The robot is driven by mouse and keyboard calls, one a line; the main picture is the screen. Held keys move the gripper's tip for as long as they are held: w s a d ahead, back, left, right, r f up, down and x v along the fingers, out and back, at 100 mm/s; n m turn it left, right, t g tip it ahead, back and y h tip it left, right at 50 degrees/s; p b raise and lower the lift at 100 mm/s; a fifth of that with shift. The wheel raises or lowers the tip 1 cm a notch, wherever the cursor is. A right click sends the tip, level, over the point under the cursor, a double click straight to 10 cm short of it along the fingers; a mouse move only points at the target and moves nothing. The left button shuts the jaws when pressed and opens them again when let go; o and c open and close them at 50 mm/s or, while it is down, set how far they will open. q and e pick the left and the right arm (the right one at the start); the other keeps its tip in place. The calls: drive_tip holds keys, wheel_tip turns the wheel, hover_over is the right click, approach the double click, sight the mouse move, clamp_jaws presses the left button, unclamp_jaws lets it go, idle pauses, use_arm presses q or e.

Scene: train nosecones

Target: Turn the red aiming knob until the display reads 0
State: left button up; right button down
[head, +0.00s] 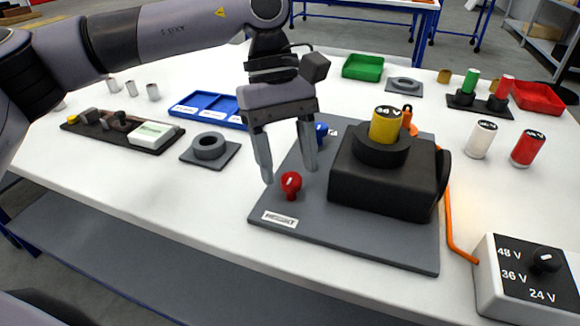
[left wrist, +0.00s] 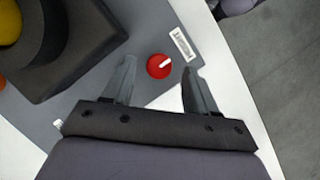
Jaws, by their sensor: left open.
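The red aiming knob (head: 291,183) stands on a short post near the front left of the grey base plate (head: 345,235). A light pointer mark shows on its top in the left wrist view (left wrist: 159,66), aimed toward the upper right. My left gripper (head: 289,176) points down with its fingers apart around the knob's place. In the left wrist view the knob lies between and just beyond the fingertips, with gaps on both sides. A small white plate (head: 279,219) with unreadable dark marks lies in front of the knob; I cannot tell whether it is the display. My right gripper is not seen.
A black block (head: 385,180) with a yellow cylinder (head: 385,124) stands right of my gripper. An orange cable (head: 451,215) runs to a voltage selector box (head: 530,280). A blue tray (head: 210,108), a grey ring (head: 209,147) and red and white cylinders stand around the table.

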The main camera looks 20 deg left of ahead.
use_arm(q)
drive_tip(key=shift+x, duration=0.8)
drive_tip(key=shift+f, duration=0.1)
drive_tip(key=c, duration=1)
drive_tip(key=shift+c, duration=0.2)
drive_tip(key=shift+n, duration=0.3)
